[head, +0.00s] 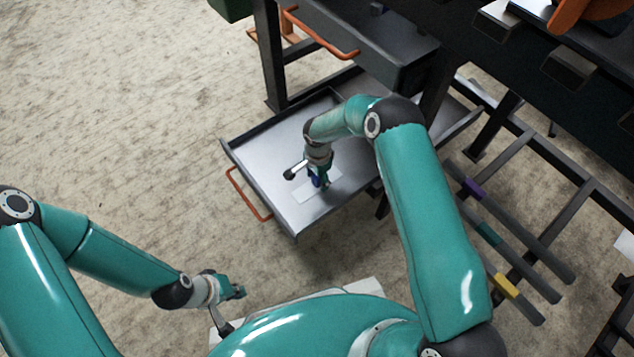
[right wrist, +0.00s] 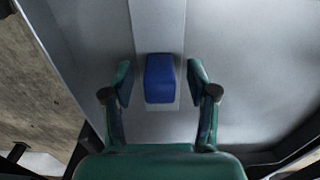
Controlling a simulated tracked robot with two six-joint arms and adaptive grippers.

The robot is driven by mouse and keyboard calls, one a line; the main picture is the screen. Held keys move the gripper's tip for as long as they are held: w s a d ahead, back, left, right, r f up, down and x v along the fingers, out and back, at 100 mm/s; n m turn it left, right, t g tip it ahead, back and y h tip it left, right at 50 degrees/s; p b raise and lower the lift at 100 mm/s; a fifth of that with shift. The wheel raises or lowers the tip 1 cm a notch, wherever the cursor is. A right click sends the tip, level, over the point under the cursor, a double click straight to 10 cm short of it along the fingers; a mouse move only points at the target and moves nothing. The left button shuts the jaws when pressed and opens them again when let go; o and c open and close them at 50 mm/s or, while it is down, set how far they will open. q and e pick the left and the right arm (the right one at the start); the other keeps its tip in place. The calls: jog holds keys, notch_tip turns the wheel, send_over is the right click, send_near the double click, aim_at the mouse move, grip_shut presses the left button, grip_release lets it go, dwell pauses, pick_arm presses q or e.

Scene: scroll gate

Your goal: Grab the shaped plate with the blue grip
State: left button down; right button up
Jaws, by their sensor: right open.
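The blue grip (right wrist: 159,79) shows in the right wrist view, standing on a pale flat plate (right wrist: 158,25) that lies on the drawer floor. My right gripper (right wrist: 159,88) is open, with one green finger on each side of the blue grip and a gap to each. In the head view, my right gripper (head: 322,184) is down inside the open drawer, with a bit of the blue grip beside it and a light plate (head: 307,196) under it. The plate's full outline is partly hidden. My left gripper (head: 238,293) hangs over the floor, away from the drawer; its fingers are too small to read.
The open metal drawer (head: 262,146) has raised walls and an orange handle (head: 248,194). A closed drawer with an orange handle (head: 320,35) is above. A dark rack with purple, green and yellow banded bars (head: 489,235) stands at right. Floor at left is clear.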

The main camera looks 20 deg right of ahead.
grip_shut()
jog(key=shift+r, duration=0.1)
jog(key=shift+r, duration=0.1)
